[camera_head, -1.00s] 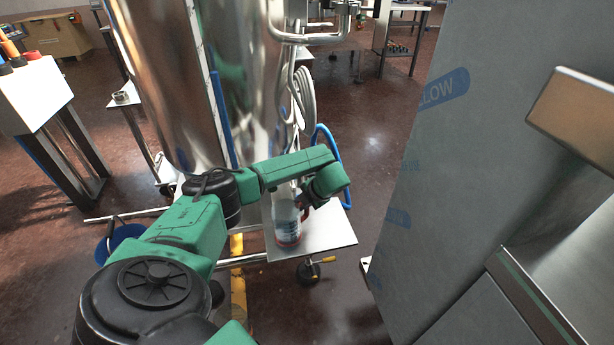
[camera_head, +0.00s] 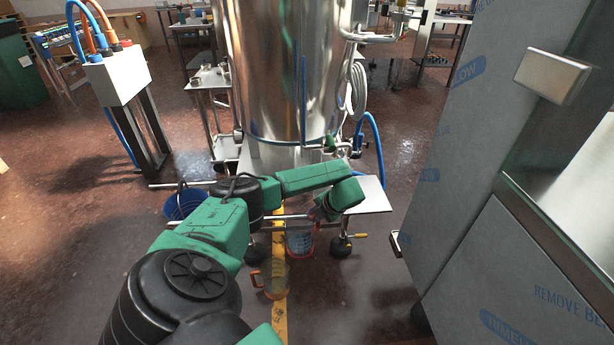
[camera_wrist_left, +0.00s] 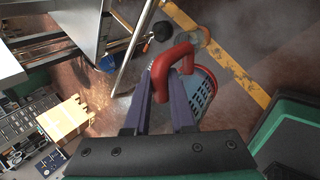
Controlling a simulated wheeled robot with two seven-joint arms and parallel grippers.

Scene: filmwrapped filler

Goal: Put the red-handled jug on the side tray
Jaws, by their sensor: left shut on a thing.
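The red-handled jug (camera_head: 300,241) is a see-through vessel with blue markings and a red base. My left gripper (camera_head: 318,213) is shut on its red handle, which shows clearly between the fingers (camera_wrist_left: 166,78) in the left wrist view. The jug body (camera_wrist_left: 204,92) hangs beside the fingers there. In the head view the jug is in the air, just in front of and lower in the picture than the side tray (camera_head: 373,196), a flat metal plate by the tank. My forearm hides part of the tray. My right gripper is not in view.
A second clear jug with an orange handle (camera_head: 275,282) stands on the floor by a yellow line (camera_head: 279,320). The shiny tank (camera_head: 285,70) stands behind the tray. A large wrapped cabinet (camera_head: 450,180) closes the right side. A blue bucket (camera_head: 185,204) is at left.

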